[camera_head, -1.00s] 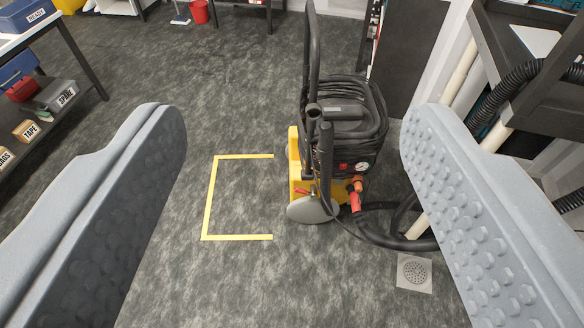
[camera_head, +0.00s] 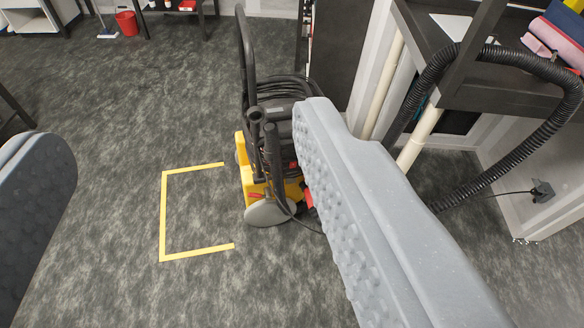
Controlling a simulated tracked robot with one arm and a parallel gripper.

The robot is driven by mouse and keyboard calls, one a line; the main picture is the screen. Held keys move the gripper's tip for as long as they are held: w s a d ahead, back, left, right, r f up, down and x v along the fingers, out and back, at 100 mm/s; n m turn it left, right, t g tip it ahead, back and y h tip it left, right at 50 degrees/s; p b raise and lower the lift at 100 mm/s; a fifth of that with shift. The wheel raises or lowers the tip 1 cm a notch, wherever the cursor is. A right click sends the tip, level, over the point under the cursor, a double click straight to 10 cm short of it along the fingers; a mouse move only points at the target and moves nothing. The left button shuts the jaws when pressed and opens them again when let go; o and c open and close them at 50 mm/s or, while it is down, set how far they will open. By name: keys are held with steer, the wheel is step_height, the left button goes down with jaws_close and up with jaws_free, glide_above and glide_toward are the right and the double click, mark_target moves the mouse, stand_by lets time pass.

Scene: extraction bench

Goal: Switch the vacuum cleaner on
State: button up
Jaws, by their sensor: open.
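The vacuum cleaner (camera_head: 258,178), yellow and black with a tall dark handle and a grey wheel, stands upright on the carpet near the middle of the view. My gripper (camera_head: 185,140) is open and empty, its two grey fingers wide apart in the foreground. The right finger covers the right side of the vacuum cleaner, including most of its front panel. A small red spot (camera_head: 293,165) shows at the finger's edge; I cannot tell whether it is the switch. The fingers look well nearer to me than the machine.
Yellow floor tape (camera_head: 164,215) marks an open-sided box left of the machine. A plug sits in a wall socket (camera_head: 541,190). A red bucket (camera_head: 127,23) stands at the back left. The carpet at left is clear.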

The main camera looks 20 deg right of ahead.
steer(key=shift+c, duration=0.3)
jaws_close()
stand_by(1.5)
